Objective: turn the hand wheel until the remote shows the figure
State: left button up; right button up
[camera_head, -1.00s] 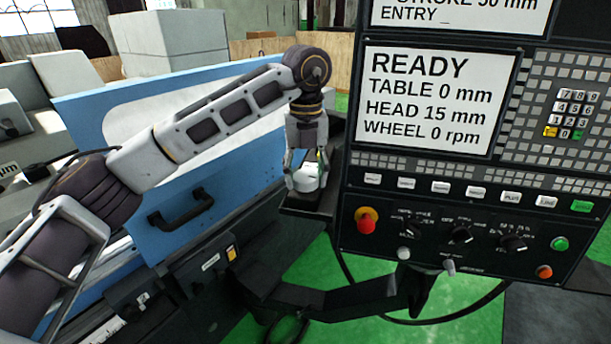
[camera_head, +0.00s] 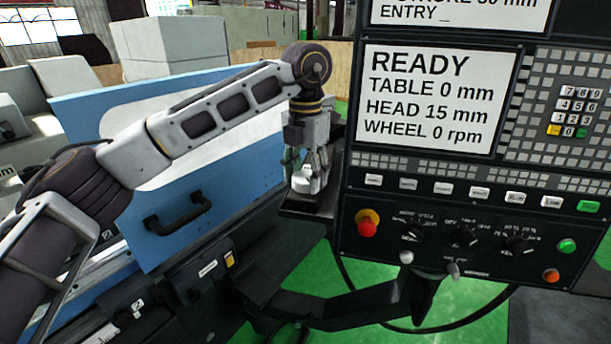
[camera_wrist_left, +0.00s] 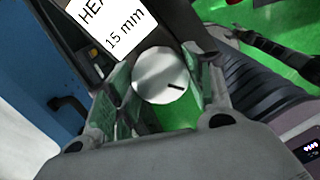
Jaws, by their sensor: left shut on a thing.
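The hand wheel (camera_head: 308,181) is a small pale round knob on the remote, which rests on a dark ledge left of the control panel. In the left wrist view the wheel (camera_wrist_left: 160,76) is a light disc with a dark mark at its right. The remote's display (camera_wrist_left: 107,24) reads "HEA..." and "15 mm", partly cut off. My left gripper (camera_head: 306,172) points down and is shut on the wheel. It also shows in the left wrist view (camera_wrist_left: 158,92), with a finger at each side of the disc. My right gripper is not in view.
The control panel (camera_head: 350,225) stands close right of my left gripper; its screen (camera_head: 430,98) reads READY, TABLE 0 mm, HEAD 15 mm, WHEEL 0 rpm. A red stop button (camera_head: 367,224) is low on it. A blue machine door (camera_head: 135,225) with a black handle (camera_head: 178,212) is at left.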

aim_at(306, 176)
pick_arm(q)
jog(key=shift+m, duration=3.1)
jog(key=o, duration=1)
jog(key=shift+o, duration=0.2)
jog(key=shift+r, duration=0.1)
notch_tip(306, 176, up, 12)
